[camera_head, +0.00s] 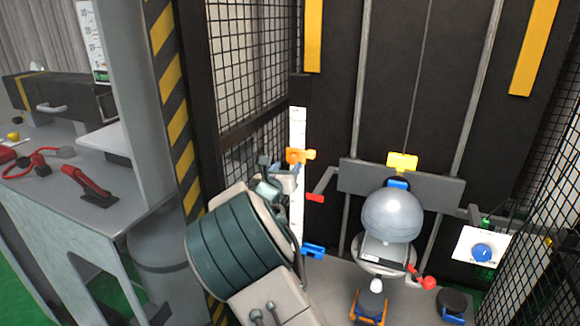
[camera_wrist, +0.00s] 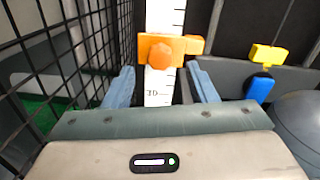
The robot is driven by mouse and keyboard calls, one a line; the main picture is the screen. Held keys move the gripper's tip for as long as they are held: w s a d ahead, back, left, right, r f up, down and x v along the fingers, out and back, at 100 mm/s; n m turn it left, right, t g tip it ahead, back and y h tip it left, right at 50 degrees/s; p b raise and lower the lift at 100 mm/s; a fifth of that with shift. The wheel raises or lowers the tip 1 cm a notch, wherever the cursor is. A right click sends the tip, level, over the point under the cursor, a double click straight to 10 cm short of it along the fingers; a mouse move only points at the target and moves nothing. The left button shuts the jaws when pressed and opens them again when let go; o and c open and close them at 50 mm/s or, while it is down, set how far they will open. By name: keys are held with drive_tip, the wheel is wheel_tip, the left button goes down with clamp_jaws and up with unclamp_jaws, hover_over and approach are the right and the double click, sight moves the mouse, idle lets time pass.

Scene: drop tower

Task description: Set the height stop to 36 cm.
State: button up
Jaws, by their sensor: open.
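The orange height stop (camera_head: 298,156) sits on a white upright scale (camera_head: 297,125) in the head view. In the wrist view the stop (camera_wrist: 160,52) has a round orange knob on its front, and the scale (camera_wrist: 158,98) shows a mark that looks like 30 just below it. The stop's exact reading is too small to tell. My gripper (camera_head: 279,172) is just below and in front of the stop. In the wrist view its two blue-grey fingers (camera_wrist: 160,72) are open, one on each side of the scale, with nothing held. Contact with the stop cannot be told.
A blue clamp (camera_head: 313,250) is low on the scale. Black mesh (camera_wrist: 60,50) stands close left. A blue button (camera_head: 482,252) is at right.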

drive_tip(key=v, duration=0.3)
drive_tip(key=shift+s, duration=0.15)
drive_tip(key=s+d+m+g+h, duration=0.2)
drive_tip(key=s+d+m+g, duration=0.15)
drive_tip(key=d+m, duration=0.35)
drive_tip(key=s+d+m+g+h, duration=0.25)
drive_tip(key=s+d+m, duration=0.2)
drive_tip(key=d, duration=0.55)
drive_tip(key=s+d+f+m+g+y, duration=0.25)
drive_tip(key=s+d+m+g, duration=0.25)
drive_tip(key=s+d+m, duration=0.4)
drive_tip(key=s+a+f+m+g+y, duration=0.1)
drive_tip(key=s+a+m+y, duration=0.3)
drive_tip(key=s+m, duration=0.3)
drive_tip(key=s+a+f+m+g+y, duration=0.1)
drive_tip(key=s+m, duration=0.5)
drive_tip(key=s, duration=1.1)
drive_tip(key=a+g+y, duration=0.1)
drive_tip(key=a+y, duration=0.1)
drive_tip(key=shift+s+a+m+y, duration=0.2)
drive_tip(key=shift+a+m+y, duration=0.15)
drive_tip(key=shift+y, duration=0.05)
